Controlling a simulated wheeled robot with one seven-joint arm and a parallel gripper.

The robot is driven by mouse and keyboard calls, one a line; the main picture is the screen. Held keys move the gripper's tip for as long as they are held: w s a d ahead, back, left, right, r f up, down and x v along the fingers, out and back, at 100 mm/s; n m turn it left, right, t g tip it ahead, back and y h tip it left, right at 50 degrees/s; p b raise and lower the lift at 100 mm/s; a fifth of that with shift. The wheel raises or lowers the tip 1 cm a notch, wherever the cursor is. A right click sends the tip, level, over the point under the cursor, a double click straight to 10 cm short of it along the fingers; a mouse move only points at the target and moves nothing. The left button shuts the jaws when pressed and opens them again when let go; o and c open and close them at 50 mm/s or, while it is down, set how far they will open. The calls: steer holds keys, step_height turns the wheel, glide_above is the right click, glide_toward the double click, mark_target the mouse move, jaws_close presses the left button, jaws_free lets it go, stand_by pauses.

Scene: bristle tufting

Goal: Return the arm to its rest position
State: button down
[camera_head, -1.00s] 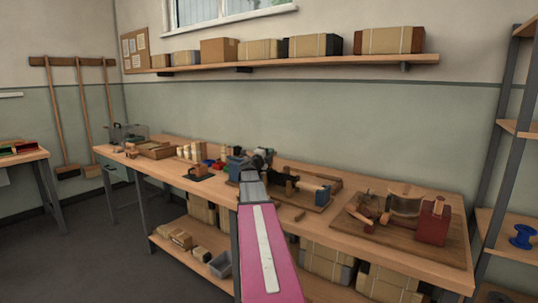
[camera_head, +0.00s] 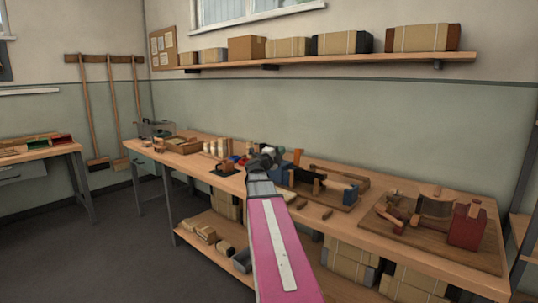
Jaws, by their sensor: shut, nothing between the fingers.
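My arm, with a pink link and a white stripe, reaches from the bottom of the picture up to the long wooden workbench (camera_head: 345,214). My gripper (camera_head: 264,158) is at its far end, small and dark, in front of or over the middle of the bench. It is shut and holds nothing. The fingertips are too small to make out clearly. The arm hides part of the bench's front edge and lower shelf.
Just right of my gripper is a wooden fixture with a blue block (camera_head: 350,194). A board with a red block (camera_head: 467,226) lies at the bench's right end. Small blocks and trays (camera_head: 183,144) stand at left. A wall shelf (camera_head: 330,62) holds boxes. Open floor (camera_head: 130,245) lies left.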

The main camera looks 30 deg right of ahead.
steer(key=w+a+f+n+t+y, duration=0.3)
steer(key=a+f+n+t+y, duration=0.15)
steer(key=a+n, duration=0.3)
steer(key=w+a+f+n+t+y, duration=0.35)
steer(key=a+n+t+y, duration=0.2)
steer(key=a, duration=0.25)
steer(key=s+a+f+n+g+y, duration=0.1)
steer(key=a+f+n+g+y, duration=0.2)
steer(key=a+f+n+y, duration=0.7)
steer(key=s+a+f+n+g+y, duration=0.1)
steer(key=s+a+f+n+g, duration=0.15)
steer(key=s+a+f, duration=0.35)
steer(key=s+a+f+n+g, duration=0.2)
steer(key=a+f+g, duration=0.2)
steer(key=f, duration=0.4)
steer(key=s+a+f+n+g+h, duration=0.1)
steer(key=s+f+g, duration=0.3)
steer(key=s, duration=0.4)
steer(key=s+a+f+n+g, duration=0.1)
steer(key=s+f+n+g, duration=0.2)
steer(key=s, duration=0.6)
step_height(320, 180, down, 3)
steer(key=shift+a+r+g+h, duration=0.2)
steer(key=shift+g+h, duration=0.2)
steer(key=shift+g, duration=0.45)
